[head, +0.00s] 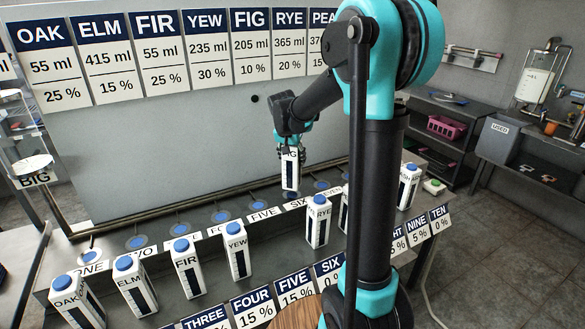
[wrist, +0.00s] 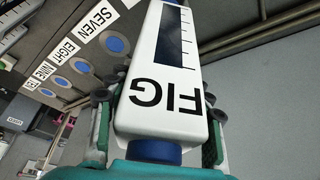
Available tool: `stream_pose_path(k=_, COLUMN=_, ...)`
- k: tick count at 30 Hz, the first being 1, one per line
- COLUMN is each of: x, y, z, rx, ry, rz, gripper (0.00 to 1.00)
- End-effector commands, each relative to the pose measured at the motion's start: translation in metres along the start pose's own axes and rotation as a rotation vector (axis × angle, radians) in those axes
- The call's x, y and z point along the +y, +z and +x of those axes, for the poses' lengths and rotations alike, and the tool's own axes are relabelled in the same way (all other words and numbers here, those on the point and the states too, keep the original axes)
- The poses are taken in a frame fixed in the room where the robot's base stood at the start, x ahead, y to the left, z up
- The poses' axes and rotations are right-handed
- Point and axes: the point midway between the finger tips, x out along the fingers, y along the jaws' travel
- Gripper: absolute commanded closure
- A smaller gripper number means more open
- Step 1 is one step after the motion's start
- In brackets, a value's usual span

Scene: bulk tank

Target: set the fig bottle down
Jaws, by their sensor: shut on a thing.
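The fig bottle (head: 290,172) is white with a dark level strip and a FIG label. My gripper (head: 291,148) is shut on it near its top and holds it upright near the back row of blue discs, by the FIVE and SIX labels. I cannot tell whether its base touches the surface. In the wrist view the fig bottle (wrist: 165,75) fills the middle, with its blue cap (wrist: 155,150) between the fingers. A gap in the front row lies between the yew bottle (head: 237,250) and the rye bottle (head: 318,220).
The front row holds the oak bottle (head: 77,300), elm bottle (head: 135,285), fir bottle (head: 187,267) and several more to the right. Behind are blue discs (head: 221,216) with number labels and a grey panel (head: 200,130). My arm hides part of the right side.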

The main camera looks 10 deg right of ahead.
Motion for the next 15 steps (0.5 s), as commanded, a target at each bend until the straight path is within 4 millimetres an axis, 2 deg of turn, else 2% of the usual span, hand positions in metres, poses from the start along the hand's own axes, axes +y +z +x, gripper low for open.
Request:
stream_pose_path(k=8, x=0.000, y=0.013, z=0.031, rx=0.000, ry=0.000, rz=0.000, gripper=0.78)
stream_pose_path(k=15, x=0.000, y=0.014, z=0.035, rx=0.000, ry=0.000, rz=0.000, gripper=0.78)
